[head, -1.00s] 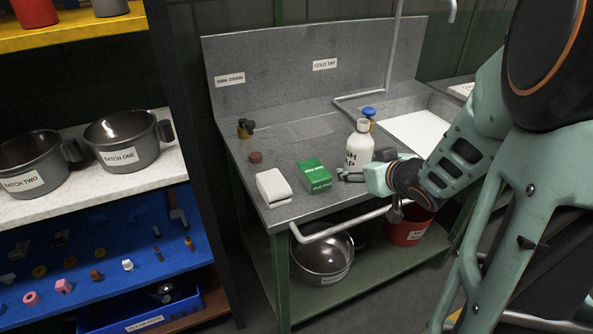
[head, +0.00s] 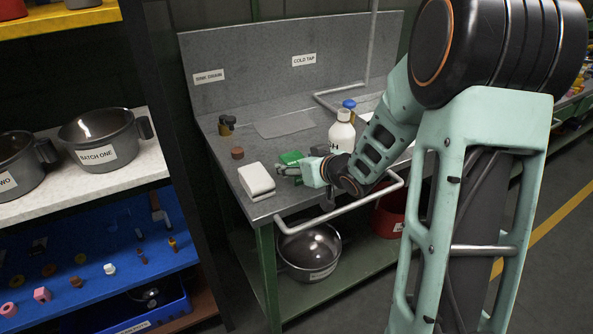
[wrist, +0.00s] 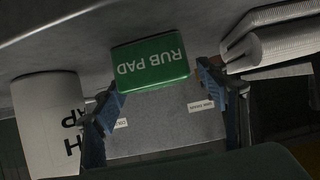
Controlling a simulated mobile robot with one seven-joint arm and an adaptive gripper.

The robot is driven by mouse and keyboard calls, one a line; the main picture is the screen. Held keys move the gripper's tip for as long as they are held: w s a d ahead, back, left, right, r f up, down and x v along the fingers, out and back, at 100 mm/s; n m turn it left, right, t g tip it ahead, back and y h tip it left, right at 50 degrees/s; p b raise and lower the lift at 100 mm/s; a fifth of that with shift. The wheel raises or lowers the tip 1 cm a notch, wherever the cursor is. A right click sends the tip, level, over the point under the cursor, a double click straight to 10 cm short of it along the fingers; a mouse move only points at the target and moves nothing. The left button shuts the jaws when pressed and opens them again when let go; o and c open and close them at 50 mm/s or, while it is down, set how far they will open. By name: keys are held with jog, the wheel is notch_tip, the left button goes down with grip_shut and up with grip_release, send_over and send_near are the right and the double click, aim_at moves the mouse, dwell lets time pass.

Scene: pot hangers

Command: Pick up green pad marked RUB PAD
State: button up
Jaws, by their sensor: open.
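The green pad marked RUB PAD (wrist: 150,64) lies on the grey sink counter. In the wrist view it sits just beyond and between my open fingertips, its lettering upside down. In the head view the green pad (head: 291,157) is partly hidden by my gripper (head: 287,171). My gripper (wrist: 160,82) is open and empty, one blue-padded finger on each side of the pad's near edge. I cannot tell whether either finger touches the pad.
A white folded block (head: 256,181) lies close left of the pad. A white bottle (head: 342,134) stands close to its right. A brown round piece (head: 237,153) sits behind. A metal rail (head: 340,207) runs along the counter front.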

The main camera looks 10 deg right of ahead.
jog(key=shift+w+a+f, duration=0.1)
jog(key=shift+w+f, duration=0.1)
jog(key=shift+w, duration=0.1)
jog(key=shift+c, duration=0.5)
jog(key=c, duration=1.1)
jog(key=shift+o, duration=0.2)
jog(key=shift+r, duration=0.15)
